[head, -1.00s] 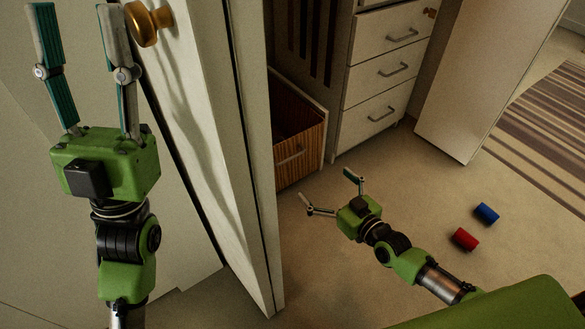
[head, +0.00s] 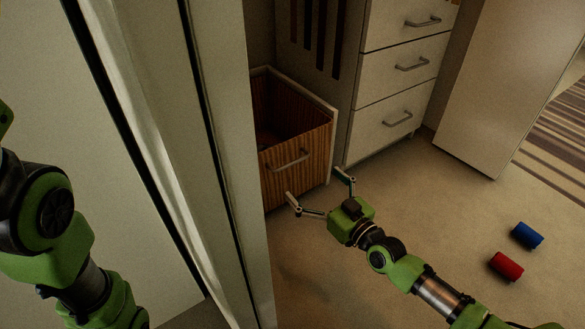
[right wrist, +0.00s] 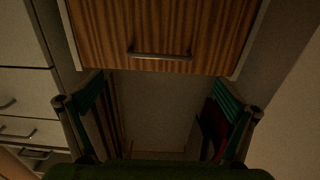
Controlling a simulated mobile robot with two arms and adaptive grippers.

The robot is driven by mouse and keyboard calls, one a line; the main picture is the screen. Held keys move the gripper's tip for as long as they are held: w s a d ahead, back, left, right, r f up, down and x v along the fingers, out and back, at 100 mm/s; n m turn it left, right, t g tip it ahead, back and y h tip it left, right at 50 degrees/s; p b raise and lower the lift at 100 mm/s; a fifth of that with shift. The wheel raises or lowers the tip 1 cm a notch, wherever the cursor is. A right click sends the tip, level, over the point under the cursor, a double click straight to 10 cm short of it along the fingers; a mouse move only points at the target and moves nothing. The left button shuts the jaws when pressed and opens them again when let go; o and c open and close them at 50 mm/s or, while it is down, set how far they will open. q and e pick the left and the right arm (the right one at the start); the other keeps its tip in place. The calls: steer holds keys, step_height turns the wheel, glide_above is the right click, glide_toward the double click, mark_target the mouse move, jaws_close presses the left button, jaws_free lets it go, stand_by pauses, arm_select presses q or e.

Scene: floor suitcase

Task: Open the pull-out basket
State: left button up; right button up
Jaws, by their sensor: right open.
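The pull-out basket (head: 308,150) has a striped wood front and stands partly out of the cabinet, with its dark inside showing from above. Its grey bar handle (head: 288,160) is on the front; the handle also shows in the right wrist view (right wrist: 160,55). My right gripper (head: 314,184) is open and empty, just in front of the basket and a little below and right of the handle. Its fingers stand wide apart in the right wrist view (right wrist: 158,92), and the handle lies beyond them, untouched. My left gripper is out of view; only part of that arm shows.
A white door (head: 190,150) stands close on the left, beside the basket. White drawers (head: 390,80) with grey handles are to the right. The floor between is clear.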

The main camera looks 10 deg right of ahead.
mark_target(293, 162)
steer(key=b+x, duration=0.4)
steer(key=x, duration=0.6)
steer(key=shift+c, duration=0.4)
steer(key=shift+s, duration=0.15)
steer(key=c, duration=1.3)
